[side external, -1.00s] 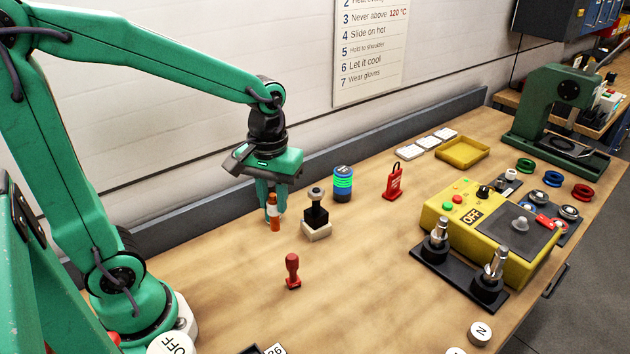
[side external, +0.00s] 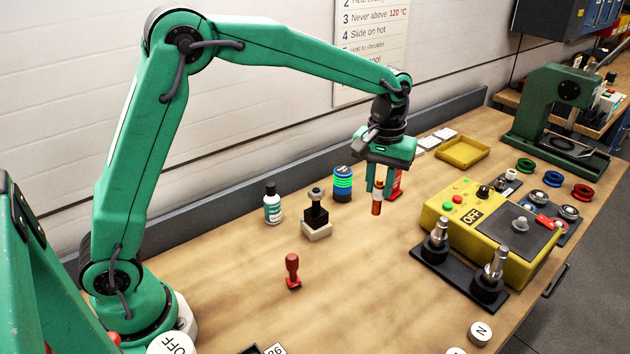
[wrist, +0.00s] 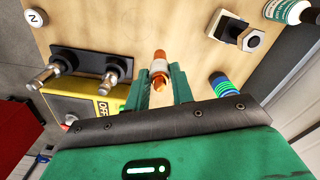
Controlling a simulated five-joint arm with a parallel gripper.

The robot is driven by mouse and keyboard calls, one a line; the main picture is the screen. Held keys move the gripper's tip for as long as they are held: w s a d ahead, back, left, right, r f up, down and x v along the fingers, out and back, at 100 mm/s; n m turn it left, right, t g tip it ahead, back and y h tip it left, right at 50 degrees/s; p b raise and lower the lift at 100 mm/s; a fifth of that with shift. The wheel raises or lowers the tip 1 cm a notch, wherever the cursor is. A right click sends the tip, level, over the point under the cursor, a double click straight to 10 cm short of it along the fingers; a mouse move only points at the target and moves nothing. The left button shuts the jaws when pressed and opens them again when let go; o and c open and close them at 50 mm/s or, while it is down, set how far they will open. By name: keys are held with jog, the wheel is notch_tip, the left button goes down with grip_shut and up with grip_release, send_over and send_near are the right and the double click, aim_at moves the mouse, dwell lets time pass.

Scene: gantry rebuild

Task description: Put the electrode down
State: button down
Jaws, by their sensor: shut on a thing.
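The electrode is a small copper-orange piece with a pale band. In the side external view the electrode (side external: 376,208) hangs upright below my gripper (side external: 378,190), which is shut on it. It appears to be held above the table, between the striped cylinder and the yellow box. In the wrist view the electrode (wrist: 159,64) stands between the two green fingers of my gripper (wrist: 161,84), its copper end pointing away over bare wood.
The yellow box (side external: 446,205) with an OFF label stands to the right, two metal posts before it. The front-middle table is clear.

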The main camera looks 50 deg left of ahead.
jog(key=w+d, duration=0.2)
jog(key=shift+w+d+f, duration=0.1)
jog(key=shift+w+f, duration=0.2)
jog(key=shift+f, duration=0.1)
jog(key=w+a+f, duration=0.6)
jog(key=a+f, duration=0.1)
jog(key=a, duration=0.3)
jog(key=shift+w+f, duration=0.1)
jog(key=shift+f, duration=1.9)
jog(key=shift+f, duration=0.1)
jog(key=c, duration=1.2)
grip_release()
jog(key=shift+f, duration=0.1)
